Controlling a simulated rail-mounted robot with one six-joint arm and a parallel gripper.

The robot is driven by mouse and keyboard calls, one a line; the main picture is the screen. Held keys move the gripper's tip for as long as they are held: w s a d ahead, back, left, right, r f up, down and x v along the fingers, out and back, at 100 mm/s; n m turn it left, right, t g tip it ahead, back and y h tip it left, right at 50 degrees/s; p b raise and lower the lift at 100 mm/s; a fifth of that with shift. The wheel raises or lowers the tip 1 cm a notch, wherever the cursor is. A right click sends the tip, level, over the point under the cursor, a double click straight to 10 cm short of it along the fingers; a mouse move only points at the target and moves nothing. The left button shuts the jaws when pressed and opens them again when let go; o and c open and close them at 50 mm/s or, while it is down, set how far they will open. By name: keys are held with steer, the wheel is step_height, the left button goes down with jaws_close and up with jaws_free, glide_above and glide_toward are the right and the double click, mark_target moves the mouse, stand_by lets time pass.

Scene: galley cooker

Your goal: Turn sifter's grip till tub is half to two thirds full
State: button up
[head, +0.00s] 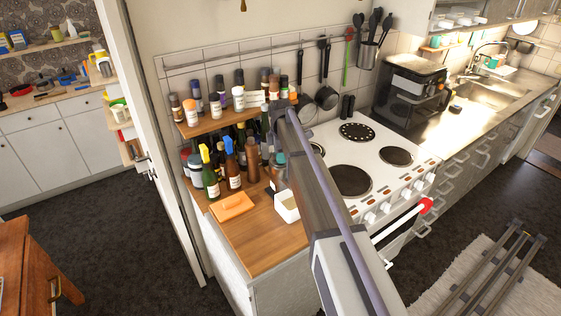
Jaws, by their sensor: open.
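A small white open-topped tub (287,207) stands on the wooden counter to the left of the cooker. It seems to have pale contents, but the level is too small to tell. I cannot make out a sifter or its grip; my arm crosses the middle of the view and covers part of the counter and cooker. The arm reaches up towards the bottle shelf, and its gripper does not show.
A white cooker (403,181) with dark hotplates stands right of the wooden counter (262,243). Several bottles crowd the shelf (226,122) and the space below. An orange block (232,207) lies near the tub.

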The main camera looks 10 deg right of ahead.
steer(key=shift+r, duration=0.15)
steer(key=shift+c, duration=0.2)
jaws_close()
steer(key=shift+m, duration=0.3)
steer(key=shift+m, duration=3)
steer(key=shift+o, duration=0.2)
jaws_free()
